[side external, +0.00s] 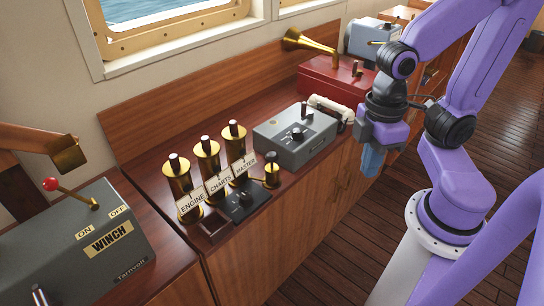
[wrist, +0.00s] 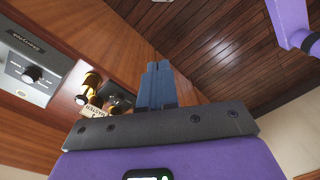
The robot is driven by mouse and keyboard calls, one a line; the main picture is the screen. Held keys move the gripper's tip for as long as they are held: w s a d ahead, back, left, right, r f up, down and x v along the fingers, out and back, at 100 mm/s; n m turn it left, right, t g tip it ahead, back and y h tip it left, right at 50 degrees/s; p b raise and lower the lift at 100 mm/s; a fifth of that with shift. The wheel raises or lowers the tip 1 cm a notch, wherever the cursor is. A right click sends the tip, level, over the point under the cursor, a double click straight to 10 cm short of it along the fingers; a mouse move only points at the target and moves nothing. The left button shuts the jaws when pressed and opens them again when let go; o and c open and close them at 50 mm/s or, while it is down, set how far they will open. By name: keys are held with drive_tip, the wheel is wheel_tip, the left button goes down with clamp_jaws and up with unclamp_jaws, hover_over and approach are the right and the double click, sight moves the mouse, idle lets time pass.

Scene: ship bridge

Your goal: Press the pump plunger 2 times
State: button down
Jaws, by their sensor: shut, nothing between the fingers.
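A small brass post with a dark round cap (side external: 271,172) stands at the counter's front edge; it looks like the pump plunger, but I cannot tell for sure. Three brass cylinders with dark rods and pale tips stand to its left, tagged ENGINE (side external: 192,203), CHARTS (side external: 220,184) and MASTER (side external: 245,165). Brass parts (wrist: 90,84) also show in the wrist view, left of the fingers. My gripper (side external: 371,172) has blue fingers, shut and empty, in front of the counter and well right of the brass post. Its closed fingers (wrist: 158,66) touch nothing in the wrist view.
A grey box with a black knob (side external: 295,137) sits between the brass parts and my gripper. The floor in front is clear.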

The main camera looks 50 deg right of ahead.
drive_tip(key=m, duration=0.2)
drive_tip(key=m+t+y, duration=0.3)
drive_tip(key=m+y, duration=0.5)
drive_tip(key=m, duration=1.4)
hover_over(275, 153)
wheel_tip(275, 153, down, 2)
drive_tip(key=shift+f, duration=0.2)
drive_tip(key=shift+s+f, duration=0.1)
drive_tip(key=shift+f, duration=4.35)
drive_tip(key=shift+f, duration=0.1)
drive_tip(key=shift+f, duration=0.3)
